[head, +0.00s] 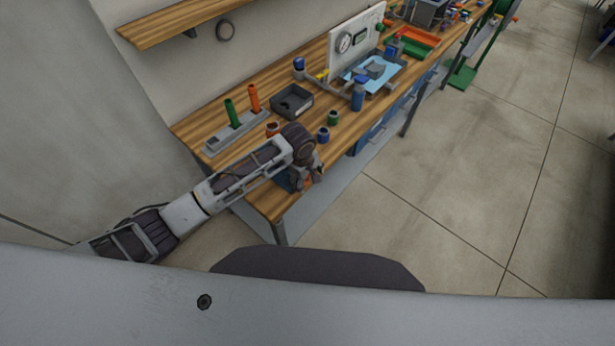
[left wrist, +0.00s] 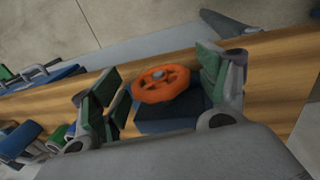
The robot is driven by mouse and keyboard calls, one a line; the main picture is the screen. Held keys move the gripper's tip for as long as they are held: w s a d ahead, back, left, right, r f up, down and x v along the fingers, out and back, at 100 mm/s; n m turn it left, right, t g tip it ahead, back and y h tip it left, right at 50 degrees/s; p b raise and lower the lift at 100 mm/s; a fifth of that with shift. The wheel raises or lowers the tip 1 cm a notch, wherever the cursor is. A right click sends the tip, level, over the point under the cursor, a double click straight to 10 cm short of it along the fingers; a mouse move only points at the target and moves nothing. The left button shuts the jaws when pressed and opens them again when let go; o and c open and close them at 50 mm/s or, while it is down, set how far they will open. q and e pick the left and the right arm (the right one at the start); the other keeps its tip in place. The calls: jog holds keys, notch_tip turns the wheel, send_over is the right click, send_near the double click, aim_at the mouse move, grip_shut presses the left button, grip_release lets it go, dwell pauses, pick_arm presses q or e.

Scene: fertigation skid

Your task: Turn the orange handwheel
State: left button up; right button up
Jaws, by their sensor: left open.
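The orange handwheel (left wrist: 160,85) shows in the left wrist view, with spokes and a grey hub, on a dark blue block (left wrist: 168,116) on the wooden bench. My left gripper (left wrist: 158,88) is open, its green-padded fingers on either side of the wheel. I cannot tell whether either finger touches the rim. In the head view my left gripper (head: 309,174) is at the near end of the bench and hides most of the wheel; only a little orange shows. My right gripper is in neither view.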

pick_arm(q)
jog(key=c, duration=1)
jog(key=shift+c, duration=0.2)
jog(key=shift+o, duration=0.2)
jog(key=shift+g+y, duration=0.4)
jog(key=shift+g, duration=0.2)
jog(key=shift+g+y, duration=0.3)
jog(key=shift+g, duration=0.1)
jog(key=o, duration=1)
jog(key=shift+r, duration=0.1)
